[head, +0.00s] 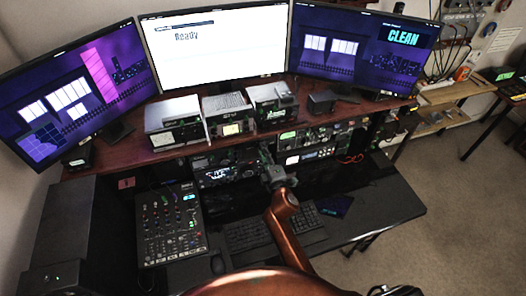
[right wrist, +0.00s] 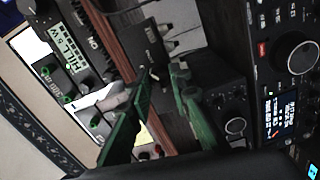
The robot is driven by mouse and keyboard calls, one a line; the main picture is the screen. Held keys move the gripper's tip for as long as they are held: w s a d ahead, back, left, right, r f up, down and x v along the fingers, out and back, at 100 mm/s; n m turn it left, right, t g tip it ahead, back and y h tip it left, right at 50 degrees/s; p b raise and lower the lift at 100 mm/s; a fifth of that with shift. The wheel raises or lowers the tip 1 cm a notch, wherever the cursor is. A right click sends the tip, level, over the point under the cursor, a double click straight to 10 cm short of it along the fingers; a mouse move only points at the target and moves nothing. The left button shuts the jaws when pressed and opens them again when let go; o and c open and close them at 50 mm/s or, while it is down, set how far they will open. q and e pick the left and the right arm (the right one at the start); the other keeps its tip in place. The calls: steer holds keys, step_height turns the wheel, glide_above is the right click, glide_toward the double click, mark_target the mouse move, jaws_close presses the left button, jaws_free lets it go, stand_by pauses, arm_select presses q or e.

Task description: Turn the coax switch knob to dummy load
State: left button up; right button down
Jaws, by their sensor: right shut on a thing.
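My right gripper (head: 267,160) reaches in over the desk to the gap between the radios on the lower shelf. In the right wrist view its two green fingers (right wrist: 161,72) are close together at the front of a small dark box (right wrist: 148,42) with cable connectors on its side, which looks like the coax switch. The fingers are shut on its knob, which is mostly hidden between the fingertips. I cannot read the switch's labels or the knob's pointing direction. My left gripper is not in view.
Radios (head: 222,172) stand close on the left of the gripper and more stacked units (head: 312,150) on the right. A mixer (head: 170,225) and a keyboard (head: 270,230) lie on the desk. Monitors (head: 215,45) stand above; the left one shows a pink bar, the right one reads CLEAN.

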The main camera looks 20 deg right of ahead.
steer(key=shift+m+p, duration=0.3)
steer(key=shift+m, duration=2)
steer(key=c, duration=1.8)
jaws_free()
steer(key=shift+o, duration=0.2)
steer(key=s, duration=1.2)
steer(key=shift+d, duration=0.2)
